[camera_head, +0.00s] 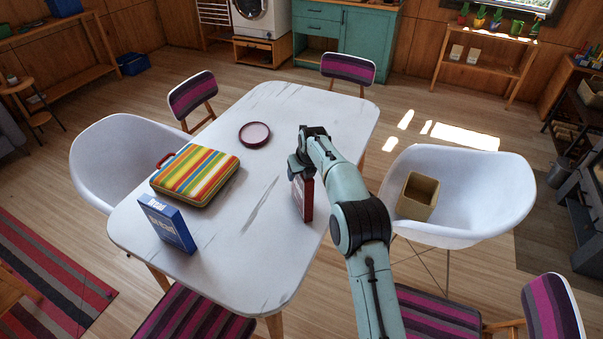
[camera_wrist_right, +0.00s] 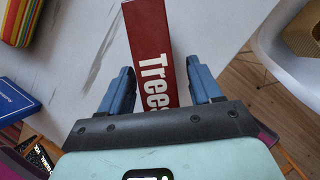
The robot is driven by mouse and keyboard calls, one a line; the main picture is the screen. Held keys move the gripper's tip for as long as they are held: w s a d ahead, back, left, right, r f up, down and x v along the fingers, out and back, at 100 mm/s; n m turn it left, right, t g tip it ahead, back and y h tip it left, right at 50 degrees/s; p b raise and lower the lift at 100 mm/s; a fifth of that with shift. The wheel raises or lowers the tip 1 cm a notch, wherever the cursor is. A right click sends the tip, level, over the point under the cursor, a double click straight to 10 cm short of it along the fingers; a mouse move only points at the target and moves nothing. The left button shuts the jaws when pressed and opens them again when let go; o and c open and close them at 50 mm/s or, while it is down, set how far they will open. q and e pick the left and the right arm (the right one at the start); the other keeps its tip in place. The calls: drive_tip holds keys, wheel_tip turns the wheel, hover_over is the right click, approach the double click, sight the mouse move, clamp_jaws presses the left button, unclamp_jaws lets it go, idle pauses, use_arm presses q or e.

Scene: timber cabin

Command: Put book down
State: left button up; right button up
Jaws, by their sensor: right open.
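A red book (camera_head: 303,199) with "Trees" in white on its spine stands on the white table (camera_head: 262,232) near its right edge. My right gripper (camera_head: 297,172) is over the book's top, which it partly hides. In the right wrist view the red book (camera_wrist_right: 152,45) lies between the two blue fingers of my open gripper (camera_wrist_right: 163,82), with a gap on each side. A blue book (camera_head: 167,225) stands at the table's front left. My left gripper is not in view.
A striped case (camera_head: 195,174) and a dark red plate (camera_head: 254,134) are on the table. White chairs stand left (camera_head: 95,165) and right (camera_head: 480,180); the right one holds a tan box (camera_head: 418,195). The table's middle and far right are clear.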

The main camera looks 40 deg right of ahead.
drive_tip(key=v, duration=1.1)
drive_tip(key=shift+s+a+r, duration=0.1)
drive_tip(key=shift+s+r, duration=0.1)
drive_tip(key=shift+r, duration=0.15)
drive_tip(key=shift+f, duration=0.1)
